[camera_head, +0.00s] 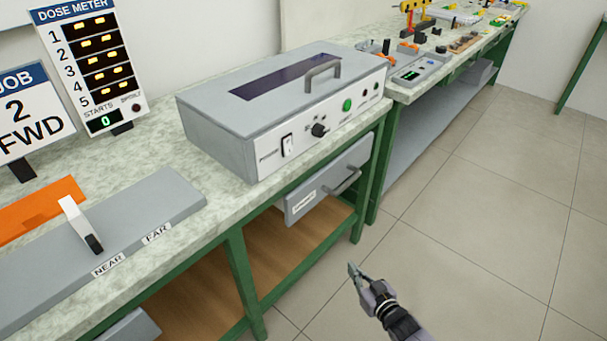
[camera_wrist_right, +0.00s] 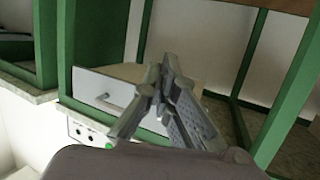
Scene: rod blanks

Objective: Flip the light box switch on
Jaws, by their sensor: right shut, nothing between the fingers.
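The light box (camera_head: 280,105) is a grey box with a dark window and a handle on its lid, standing on the bench. Its white power switch (camera_head: 287,145) is a rocker at the left of the front panel; which way it is set I cannot tell. A black knob (camera_head: 320,130) and a green button (camera_head: 347,105) sit to its right. My right gripper (camera_head: 354,272) is shut and empty, low in front of the bench and apart from the box. In the right wrist view its fingers (camera_wrist_right: 160,75) meet at the tips. My left gripper is out of view.
Below the box is a grey drawer (camera_head: 325,185) with a handle, in the green bench frame. A dose meter (camera_head: 90,60) and a job sign (camera_head: 30,110) stand at the left, behind a grey fixture marked NEAR and FAR (camera_head: 110,235). The floor (camera_head: 470,220) at right is clear.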

